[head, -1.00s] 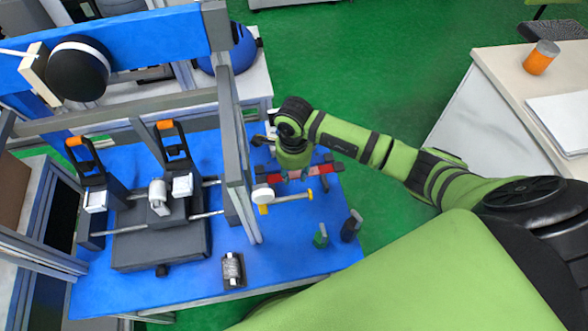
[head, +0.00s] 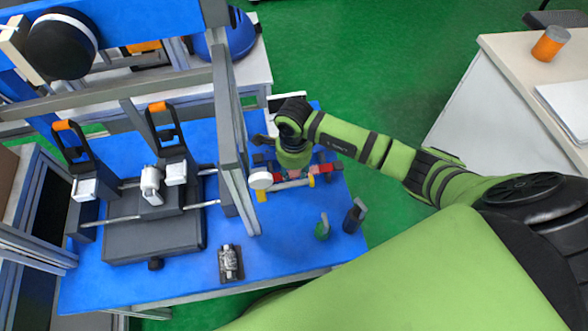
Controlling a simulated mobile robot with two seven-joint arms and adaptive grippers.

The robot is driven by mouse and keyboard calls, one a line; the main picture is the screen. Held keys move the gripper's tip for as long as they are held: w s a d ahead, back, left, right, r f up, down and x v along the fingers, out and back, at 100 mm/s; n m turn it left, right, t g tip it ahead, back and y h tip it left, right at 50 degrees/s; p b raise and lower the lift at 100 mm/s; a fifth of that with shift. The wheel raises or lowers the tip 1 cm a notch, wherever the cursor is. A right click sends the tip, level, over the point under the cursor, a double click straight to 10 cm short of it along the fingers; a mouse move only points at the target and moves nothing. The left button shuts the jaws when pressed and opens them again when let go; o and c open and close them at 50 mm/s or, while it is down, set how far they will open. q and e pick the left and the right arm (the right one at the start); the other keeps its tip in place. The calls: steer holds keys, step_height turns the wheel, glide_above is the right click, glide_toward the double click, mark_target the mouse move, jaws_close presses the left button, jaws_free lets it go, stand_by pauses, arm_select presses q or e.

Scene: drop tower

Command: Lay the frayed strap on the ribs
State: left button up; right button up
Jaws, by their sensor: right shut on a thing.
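The red strap (head: 328,169) shows as a red strip with dark pieces at its ends, on the right half of the blue table. My right gripper (head: 293,173) points down over the middle of the strip and is shut on it. The fingers and the middle of the strap are partly hidden by the gripper body. Dark upright pieces beside the strip may be the ribs; I cannot tell whether the strap touches them. Fraying is too small to make out. My left gripper is not in view.
A grey frame post (head: 232,140) stands close on the left. A green bottle-like item (head: 322,228) and a dark one (head: 354,216) stand at front right. A metal part (head: 229,262) lies in front.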

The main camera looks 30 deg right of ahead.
steer(key=o, duration=1.2)
steer(key=shift+r, duration=0.15)
step_height(320, 180, up, 12)
steer(key=shift+f, duration=0.1)
